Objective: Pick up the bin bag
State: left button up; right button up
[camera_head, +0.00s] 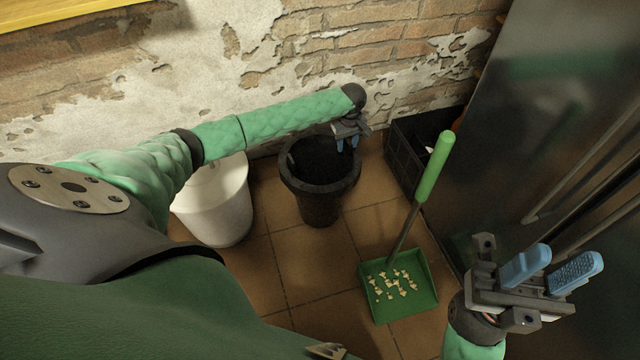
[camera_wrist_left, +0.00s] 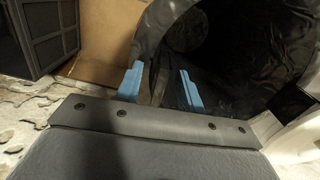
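The black bin bag (camera_head: 322,158) lines a dark round bin (camera_head: 320,212) on the tiled floor, its mouth open upward. It fills the upper right of the left wrist view (camera_wrist_left: 235,70). My left gripper (camera_head: 348,144) is at the bin's far right rim, pointing down. In the left wrist view its two blue fingers (camera_wrist_left: 161,88) are apart, with the rim edge of the bag seemingly between or just below them. Whether they touch it I cannot tell. My right gripper (camera_head: 550,270) is open and empty at the lower right, away from the bin.
A white bucket (camera_head: 222,205) stands close left of the bin. A black crate (camera_head: 408,150) stands right of it, against the brick wall. A green dustpan (camera_head: 378,308) with crumbs and an upright handle (camera_head: 435,167) is in front. A metal cabinet (camera_head: 540,110) bounds the right.

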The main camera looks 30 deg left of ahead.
pick_arm(q)
grip_shut()
jog(key=shift+r, duration=0.1)
